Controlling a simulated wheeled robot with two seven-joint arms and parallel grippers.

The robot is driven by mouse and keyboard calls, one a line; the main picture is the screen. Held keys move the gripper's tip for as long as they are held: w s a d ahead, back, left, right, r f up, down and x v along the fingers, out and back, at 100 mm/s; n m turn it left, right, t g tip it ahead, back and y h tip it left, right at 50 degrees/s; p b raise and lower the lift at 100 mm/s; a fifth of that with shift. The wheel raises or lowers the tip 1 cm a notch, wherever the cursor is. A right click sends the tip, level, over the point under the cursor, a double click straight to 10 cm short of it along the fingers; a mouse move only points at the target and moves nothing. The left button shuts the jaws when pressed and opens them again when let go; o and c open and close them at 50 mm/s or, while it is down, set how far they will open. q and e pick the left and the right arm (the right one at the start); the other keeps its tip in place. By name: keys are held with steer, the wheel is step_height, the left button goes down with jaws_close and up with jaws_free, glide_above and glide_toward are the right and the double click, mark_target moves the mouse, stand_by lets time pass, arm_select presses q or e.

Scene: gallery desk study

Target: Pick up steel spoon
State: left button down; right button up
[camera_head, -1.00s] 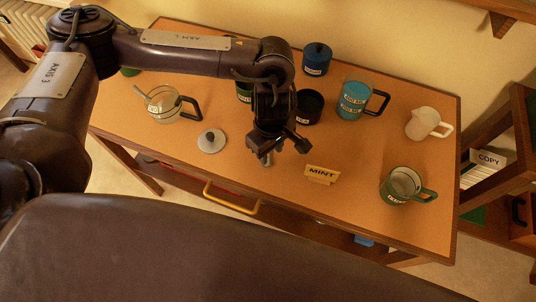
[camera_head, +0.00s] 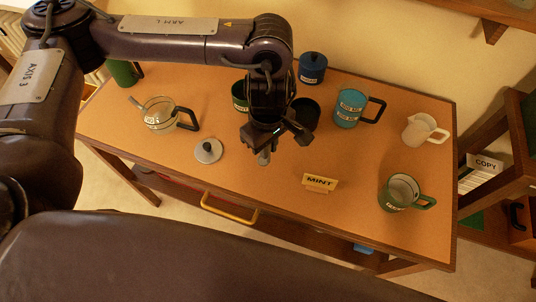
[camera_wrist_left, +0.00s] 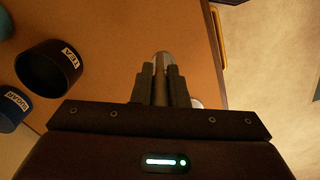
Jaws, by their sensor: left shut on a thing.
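My left gripper (camera_head: 265,146) points down over the middle of the desk, between the glass pot and the MINT sign. Its jaws are shut on the steel spoon (camera_head: 264,158), whose end shows below the fingers. In the left wrist view the spoon (camera_wrist_left: 162,60) is a rounded silver shape between the two dark fingertips (camera_wrist_left: 159,75). The rest of the spoon is hidden by the gripper. I cannot tell how far the spoon is above the desk. My right gripper is not in view.
A glass pot (camera_head: 159,114) and grey lid (camera_head: 208,150) are left of the gripper. Dark tins (camera_head: 305,112), a blue mug (camera_head: 347,107) and a blue tin (camera_head: 312,68) stand behind. A MINT sign (camera_head: 320,182), green mug (camera_head: 402,190) and cream jug (camera_head: 419,130) are to the right.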

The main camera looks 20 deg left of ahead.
arm_select(q)
step_height(320, 180, up, 14)
steer(key=shift+p, duration=0.45)
